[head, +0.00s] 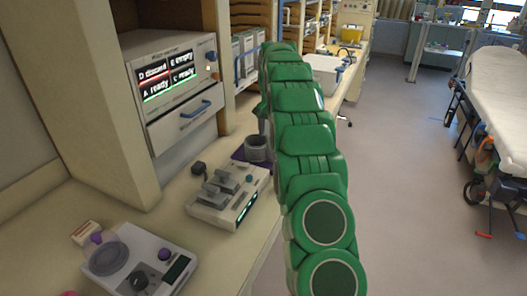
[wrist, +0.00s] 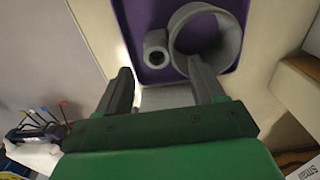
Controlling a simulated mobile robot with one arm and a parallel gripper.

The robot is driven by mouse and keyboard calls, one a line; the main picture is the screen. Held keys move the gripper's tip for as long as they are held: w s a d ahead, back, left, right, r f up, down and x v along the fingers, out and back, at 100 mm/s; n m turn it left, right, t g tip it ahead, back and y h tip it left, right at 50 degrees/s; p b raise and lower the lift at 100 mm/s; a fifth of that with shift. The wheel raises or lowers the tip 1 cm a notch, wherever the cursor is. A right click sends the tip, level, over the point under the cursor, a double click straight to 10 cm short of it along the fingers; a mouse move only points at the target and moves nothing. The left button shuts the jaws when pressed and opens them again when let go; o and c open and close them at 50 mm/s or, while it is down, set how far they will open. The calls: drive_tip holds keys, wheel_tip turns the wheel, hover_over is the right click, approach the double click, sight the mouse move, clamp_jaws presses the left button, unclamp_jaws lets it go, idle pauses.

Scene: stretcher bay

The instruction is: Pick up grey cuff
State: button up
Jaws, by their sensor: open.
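A wide grey ring (wrist: 234,34), which looks like the grey cuff, stands on a purple tray (wrist: 133,14) with its open end toward the wrist camera. A narrower grey tube (wrist: 155,36) stands close to its left on the same tray. In the head view the grey ring (head: 257,150) shows beside my green arm, with the purple tray (head: 238,157) partly hidden. My gripper (wrist: 160,68) is open, and nothing shows between its fingers. The head view does not show the fingers clearly.
A device with grey clamps (head: 228,197) stands just in front of the tray. A dial device (head: 140,262) is at the counter's near end. A display cabinet (head: 172,85) stands behind. The floor (head: 400,150) at right is clear up to the stretcher (head: 500,95).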

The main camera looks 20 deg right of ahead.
sight(261, 149)
drive_tip(key=shift+s+d+f, duration=0.1)
drive_tip(key=shift+s+f, duration=0.05)
drive_tip(key=shift+f, duration=3.85)
drive_tip(key=shift+c, duration=0.3)
drive_tip(key=c, duration=1)
